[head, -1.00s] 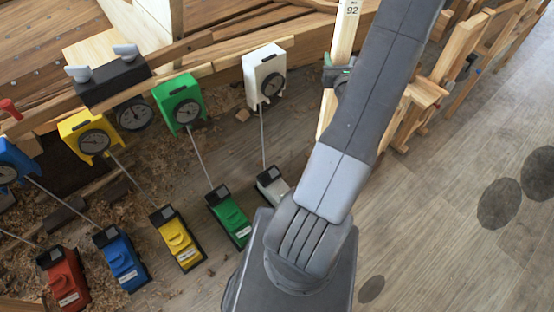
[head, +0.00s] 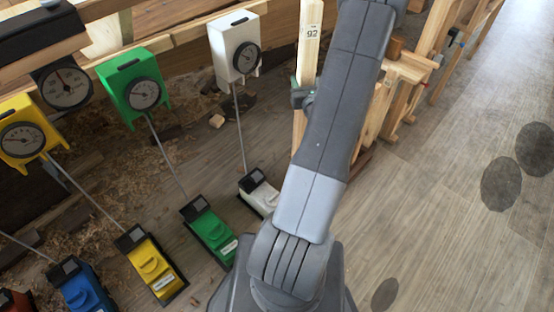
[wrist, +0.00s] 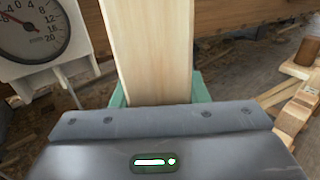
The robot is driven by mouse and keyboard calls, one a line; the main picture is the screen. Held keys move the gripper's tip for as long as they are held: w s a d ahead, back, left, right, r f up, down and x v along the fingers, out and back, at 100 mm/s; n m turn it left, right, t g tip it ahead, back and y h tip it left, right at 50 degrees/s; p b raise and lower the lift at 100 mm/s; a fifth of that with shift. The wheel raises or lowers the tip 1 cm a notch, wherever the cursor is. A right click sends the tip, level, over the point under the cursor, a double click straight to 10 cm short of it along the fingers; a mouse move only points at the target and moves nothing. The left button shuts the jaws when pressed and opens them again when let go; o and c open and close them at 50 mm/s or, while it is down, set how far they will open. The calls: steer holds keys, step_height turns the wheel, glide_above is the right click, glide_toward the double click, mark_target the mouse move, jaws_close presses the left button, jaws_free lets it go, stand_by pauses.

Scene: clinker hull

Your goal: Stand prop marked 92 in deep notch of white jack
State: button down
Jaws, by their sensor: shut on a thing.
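The prop marked 92 (head: 310,45) is a pale wooden bar, held upright with a slight tilt in the head view. My gripper (head: 303,95) is shut on it below the label, and my arm hides part of the prop. In the wrist view the prop (wrist: 150,50) rises between the green finger pads. The white jack has a white gauge head (head: 234,48), a thin rod and a white base (head: 260,192). The head stands left of the prop, and its gauge also shows in the wrist view (wrist: 32,28). I cannot make out the deep notch.
Green (head: 137,85) and yellow (head: 25,130) jacks stand to the left, with a blue base (head: 82,287) lower down. Wooden frames (head: 400,85) stand right of my arm. Shavings lie along the hull.

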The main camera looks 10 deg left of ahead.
step_height(320, 180, down, 12)
steer(key=s+a+f+n+y+b, duration=0.1)
steer(key=s+a+n+y+b, duration=0.15)
steer(key=b, duration=0.75)
steer(key=s+a+f+n+g+y+b, duration=0.5)
steer(key=s+f+g+y+b, duration=0.1)
steer(key=s+f+y, duration=0.15)
steer(key=w+a+f+b, duration=0.2)
steer(key=w+a+f, duration=0.1)
steer(key=w+a, duration=0.3)
steer(key=w+a+f+h+b, duration=0.1)
steer(key=w+a+f+b, duration=0.1)
steer(key=w+a, duration=0.5)
steer(key=shift+a+f, duration=0.5)
steer(key=shift+a, duration=1.25)
steer(key=shift+m, duration=0.25)
steer(key=shift+f+b, duration=0.4)
steer(key=shift+f, duration=0.05)
stand_by(0.5)
steer(key=shift+a, duration=0.15)
stand_by(0.5)
